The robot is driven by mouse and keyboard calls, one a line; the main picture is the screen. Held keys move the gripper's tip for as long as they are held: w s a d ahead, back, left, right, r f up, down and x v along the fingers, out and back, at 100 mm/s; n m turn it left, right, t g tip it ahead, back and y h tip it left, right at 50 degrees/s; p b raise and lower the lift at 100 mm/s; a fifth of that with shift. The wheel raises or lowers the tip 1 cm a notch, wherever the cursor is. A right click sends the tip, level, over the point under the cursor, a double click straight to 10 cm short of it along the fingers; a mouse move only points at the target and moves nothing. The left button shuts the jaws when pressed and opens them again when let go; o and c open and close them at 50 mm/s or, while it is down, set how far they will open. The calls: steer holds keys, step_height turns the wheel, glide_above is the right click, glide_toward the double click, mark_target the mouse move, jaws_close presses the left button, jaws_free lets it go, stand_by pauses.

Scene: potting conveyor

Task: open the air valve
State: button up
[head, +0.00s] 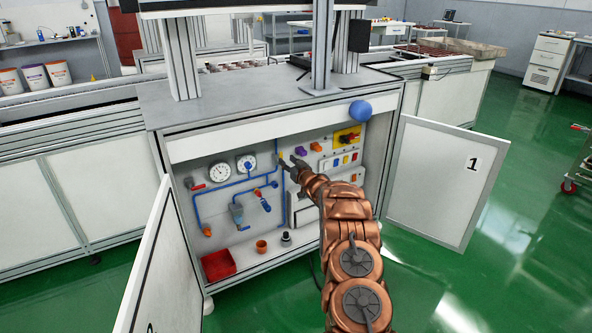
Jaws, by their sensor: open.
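An open white cabinet (222,157) under the workbench holds a panel with blue piping and two round gauges (220,172). I cannot tell which of these is the air valve. My copper-coloured arm reaches in from the lower right. My gripper (288,163) is open and empty, in front of the panel near the vertical blue pipe, to the right of the gauges. Its fingers are small, and contact with the panel cannot be told.
Both cabinet doors stand open, the right door (431,190) marked 1 and the left door (150,262) near me. A red bin (218,265) and an orange cup (261,246) stand on the cabinet floor. Coloured switches (347,137) lie right of my gripper.

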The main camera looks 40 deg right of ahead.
steer(key=s, duration=0.6)
steer(key=shift+a, duration=0.25)
stand_by(0.3)
